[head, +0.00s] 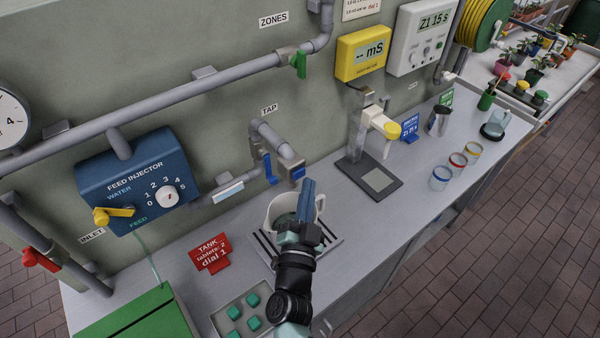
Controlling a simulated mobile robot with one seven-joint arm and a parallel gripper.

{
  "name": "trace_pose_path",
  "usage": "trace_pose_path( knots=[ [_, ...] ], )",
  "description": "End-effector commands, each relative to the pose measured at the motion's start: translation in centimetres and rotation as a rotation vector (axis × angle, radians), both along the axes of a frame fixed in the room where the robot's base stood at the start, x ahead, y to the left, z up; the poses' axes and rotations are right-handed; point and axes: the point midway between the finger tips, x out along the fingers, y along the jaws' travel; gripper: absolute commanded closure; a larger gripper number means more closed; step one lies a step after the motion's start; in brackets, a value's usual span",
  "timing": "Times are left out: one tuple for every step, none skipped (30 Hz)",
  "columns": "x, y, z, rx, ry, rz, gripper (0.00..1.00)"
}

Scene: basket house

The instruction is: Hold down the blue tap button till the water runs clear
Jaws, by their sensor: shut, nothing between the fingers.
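The tap (272,137) is a grey pipe under a TAP label on the wall. A blue lever-like part (270,168) hangs at its left, and a small blue piece (297,173) sits at the spout's end. I cannot tell which is the button. A white jug (278,207) stands below the spout on a slotted drip tray (331,244). My gripper (308,182) is shut and empty, its blue fingers up in front of the jug and close to the spout's end; contact cannot be told. It hides part of the jug. No running water shows.
A blue feed injector (125,180) is on the wall at left. A red TANK card (209,254) and a tray of green blocks (218,317) are left of my arm. A meter stand (363,181) and several glasses stand to the right on the grey bench (405,213).

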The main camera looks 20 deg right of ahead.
Motion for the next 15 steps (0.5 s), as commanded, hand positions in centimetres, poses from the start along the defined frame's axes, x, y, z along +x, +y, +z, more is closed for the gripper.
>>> trace_pose_path(
  knots=[
    [0.0,0.0,0.0,0.0,0.0,0.0,1.0],
    [0.0,0.0,0.0,0.0,0.0,0.0,1.0],
    [0.0,0.0,0.0,0.0,0.0,0.0,1.0],
    [0.0,0.0,0.0,0.0,0.0,0.0,1.0],
    [0.0,0.0,0.0,0.0,0.0,0.0,1.0],
    [0.0,0.0,0.0,0.0,-0.001,-0.001,1.0],
    [0.0,0.0,0.0,0.0,0.0,-0.001,1.0],
    [-0.1,-0.1,0.0,0.0,0.0,-0.001,1.0],
    [-0.3,-0.1,0.0,0.0,0.0,-0.001,1.0],
    [-0.5,-0.2,-0.1,0.0,0.001,-0.002,1.0],
    [-0.7,-0.3,-0.1,0.0,0.001,-0.002,1.0],
    [-1.1,-0.5,-0.1,0.001,0.0,-0.004,1.0],
    [-1.4,-0.6,-0.1,0.001,0.001,-0.003,1.0],
    [-1.7,-0.7,-0.1,0.001,0.001,-0.003,1.0],
    [-2.0,-0.8,-0.1,0.0,0.001,-0.002,1.0]
  ],
)
